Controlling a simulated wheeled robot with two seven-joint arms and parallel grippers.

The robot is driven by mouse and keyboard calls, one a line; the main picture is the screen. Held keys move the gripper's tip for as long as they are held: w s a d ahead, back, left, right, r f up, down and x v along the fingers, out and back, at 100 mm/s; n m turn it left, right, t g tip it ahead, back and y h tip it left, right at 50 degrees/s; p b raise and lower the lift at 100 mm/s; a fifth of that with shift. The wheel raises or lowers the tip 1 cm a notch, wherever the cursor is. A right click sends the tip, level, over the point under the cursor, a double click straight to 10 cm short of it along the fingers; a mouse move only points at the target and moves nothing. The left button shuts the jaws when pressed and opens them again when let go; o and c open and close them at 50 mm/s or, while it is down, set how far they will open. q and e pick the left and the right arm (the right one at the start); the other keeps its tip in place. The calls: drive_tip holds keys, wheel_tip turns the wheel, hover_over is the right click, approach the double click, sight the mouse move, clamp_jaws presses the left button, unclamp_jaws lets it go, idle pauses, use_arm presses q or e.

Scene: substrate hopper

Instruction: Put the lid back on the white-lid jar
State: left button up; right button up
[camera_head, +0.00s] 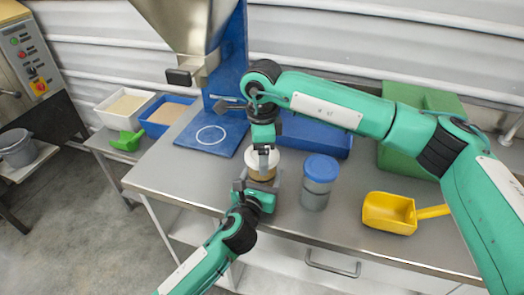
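The white-lid jar (262,176) stands near the front edge of the grey table, with tan contents showing through its side. Its white lid (250,156) is at the jar's top; I cannot tell if it is seated or just above. My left gripper (258,186) comes from the front with a finger on either side of the jar's lower body and appears closed on it. My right gripper (263,162) points down from above at the lid, with a finger in front of it. The other finger is hidden, so its grip on the lid is unclear.
A blue-lid jar (320,169) stands close to the right. A yellow scoop (390,213) lies further right. A blue tray (325,139) and green bin (397,159) are behind. The hopper (190,25) stands over a blue base (188,141) at back left. Table left of the jar is clear.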

drive_tip(key=shift+m, duration=0.8)
drive_tip(key=o, duration=1.1)
drive_tip(key=shift+r, duration=0.1)
wheel_tip(320, 180, up, 12)
drive_tip(key=shift+f, duration=0.1)
use_arm(q)
drive_tip(key=o, duration=1.9)
drive_tip(key=shift+o, duration=0.2)
